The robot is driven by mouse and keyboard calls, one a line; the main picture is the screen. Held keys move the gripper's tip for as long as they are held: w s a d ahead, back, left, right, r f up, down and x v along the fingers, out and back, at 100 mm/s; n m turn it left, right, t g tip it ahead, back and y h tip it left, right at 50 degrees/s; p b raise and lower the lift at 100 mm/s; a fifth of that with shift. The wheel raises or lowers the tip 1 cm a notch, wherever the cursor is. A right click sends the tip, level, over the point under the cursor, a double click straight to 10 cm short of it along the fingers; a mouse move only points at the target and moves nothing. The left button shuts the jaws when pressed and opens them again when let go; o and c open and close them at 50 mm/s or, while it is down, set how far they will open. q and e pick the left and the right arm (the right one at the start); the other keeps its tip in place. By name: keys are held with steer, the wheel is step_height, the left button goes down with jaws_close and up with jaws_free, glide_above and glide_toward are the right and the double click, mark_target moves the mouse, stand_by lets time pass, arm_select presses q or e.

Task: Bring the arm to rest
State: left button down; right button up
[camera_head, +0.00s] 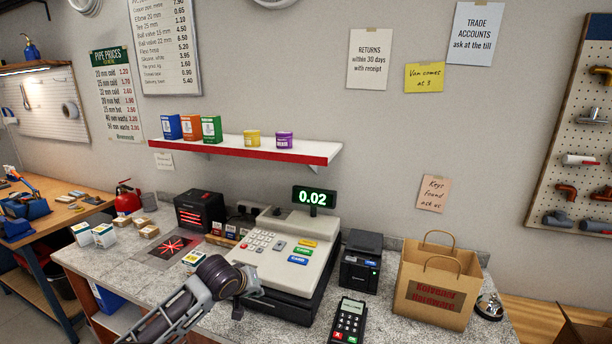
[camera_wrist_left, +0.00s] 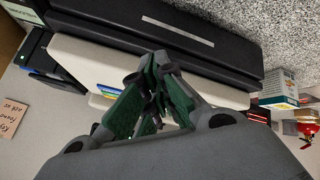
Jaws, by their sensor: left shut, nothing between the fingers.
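My left arm reaches in from the bottom left in the head view. Its gripper (camera_head: 248,284) is in front of the left part of the cash register (camera_head: 284,270), covering some of its front edge. In the left wrist view the fingers of the left gripper (camera_wrist_left: 150,112) are closed together with nothing held. The register's pale body (camera_wrist_left: 84,62) and dark drawer front are behind them there. I cannot tell whether the gripper touches the register. My right gripper is not in view.
A card terminal (camera_head: 348,320), a black printer (camera_head: 361,262), a paper bag (camera_head: 436,284) and a bell (camera_head: 489,306) stand to the right. Small boxes (camera_head: 103,236) and a black scanner (camera_head: 200,212) stand left. A shelf (camera_head: 245,149) hangs above.

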arm_select(q)
steer(key=s+d+f+m+g, duration=0.1)
steer(key=s+f+m, duration=0.1)
steer(key=s+f, duration=0.35)
steer(key=s+d+f+m+g, duration=0.1)
steer(key=s+f, duration=0.1)
steer(key=s, duration=0.6)
steer(key=s+a+f+m+g+y, duration=0.1)
steer(key=s+a+f, duration=0.15)
steer(key=s, duration=0.35)
steer(key=s+a+f+m, duration=0.1)
steer(key=s+a, duration=0.3)
steer(key=s, duration=0.3)
steer(key=s+a+f+g+y, duration=0.1)
steer(key=s+a, duration=0.2)
steer(key=s, duration=0.3)
step_height(320, 180, down, 35)
steer(key=s+g+b, duration=0.1)
steer(key=s+g, duration=0.1)
steer(key=s, duration=0.1)
steer(key=s+a+f, duration=0.2)
steer(key=s+f, duration=0.8)
steer(key=s, duration=0.1)
steer(key=s+a+f+b, duration=0.1)
steer(key=s+a+f, duration=0.1)
steer(key=s+f, duration=0.9)
steer(key=shift+a+m+g+b, duration=0.15)
steer(key=shift+m+g+b, duration=0.15)
steer(key=shift+m+g, duration=0.1)
stand_by(0.4)
